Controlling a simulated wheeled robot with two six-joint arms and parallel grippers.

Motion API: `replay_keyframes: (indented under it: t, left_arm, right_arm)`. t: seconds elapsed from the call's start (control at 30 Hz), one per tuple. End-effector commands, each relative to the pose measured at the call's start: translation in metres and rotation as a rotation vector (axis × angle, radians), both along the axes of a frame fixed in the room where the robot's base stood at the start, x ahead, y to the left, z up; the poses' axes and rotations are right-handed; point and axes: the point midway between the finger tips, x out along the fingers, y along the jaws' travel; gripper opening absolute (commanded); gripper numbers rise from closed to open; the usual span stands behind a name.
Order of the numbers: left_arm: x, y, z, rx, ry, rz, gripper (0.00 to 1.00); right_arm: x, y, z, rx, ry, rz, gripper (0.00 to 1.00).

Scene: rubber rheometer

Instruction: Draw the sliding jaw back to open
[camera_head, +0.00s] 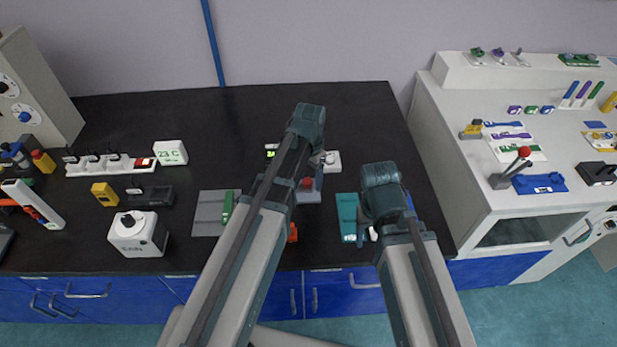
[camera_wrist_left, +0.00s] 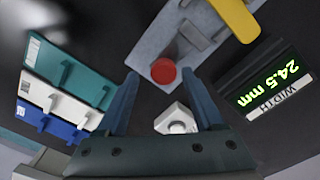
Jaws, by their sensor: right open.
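A grey fixture (camera_wrist_left: 150,48) with a round red knob (camera_wrist_left: 163,71) lies ahead of my left gripper (camera_wrist_left: 160,76). The left fingers are apart and empty, and the knob appears between their tips; I cannot tell if they touch it. A metal block and a yellow piece (camera_wrist_left: 236,18) sit further along the fixture. Which part is the sliding jaw is unclear. In the head view the red knob (camera_head: 307,183) and grey fixture (camera_head: 309,196) show partly behind my left arm. My right gripper (camera_head: 368,232) is open, low beside a teal tray (camera_head: 347,215).
A display (camera_wrist_left: 272,87) beside the fixture reads width 24.5 mm. A white device (camera_wrist_left: 175,119) shows between the left fingers. Teal, white and blue trays (camera_wrist_left: 68,67) stand to the left in the wrist view.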

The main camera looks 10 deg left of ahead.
Motion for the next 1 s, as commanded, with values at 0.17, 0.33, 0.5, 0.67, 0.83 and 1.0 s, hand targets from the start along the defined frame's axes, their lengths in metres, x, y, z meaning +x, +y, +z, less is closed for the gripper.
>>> replay_keyframes:
  t: [0.17,0.33,0.5,0.67,0.83,1.0]
  left_arm:
    - [0.000,0.001,0.000,0.001,0.000,0.001,0.69]
    - [0.000,0.001,0.004,0.002,0.001,0.001,0.69]
    - [0.000,0.001,0.017,0.002,0.001,0.001,0.69]
    - [0.000,0.001,0.037,0.002,0.001,0.001,0.69]
    - [0.000,0.001,0.063,0.001,0.000,0.001,0.69]
    - [0.000,0.001,0.089,0.001,0.000,0.000,0.69]
  right_arm:
    - [0.000,0.000,0.000,0.000,0.000,0.000,0.69]
    - [0.000,0.000,0.004,0.000,0.000,0.000,0.69]
    - [0.000,0.000,0.017,0.000,0.000,0.000,0.69]
    - [0.000,0.000,0.037,0.000,0.000,0.000,0.69]
    - [0.000,0.000,0.063,0.000,0.000,0.000,0.69]
    - [0.000,0.000,0.089,0.000,0.000,0.000,0.69]
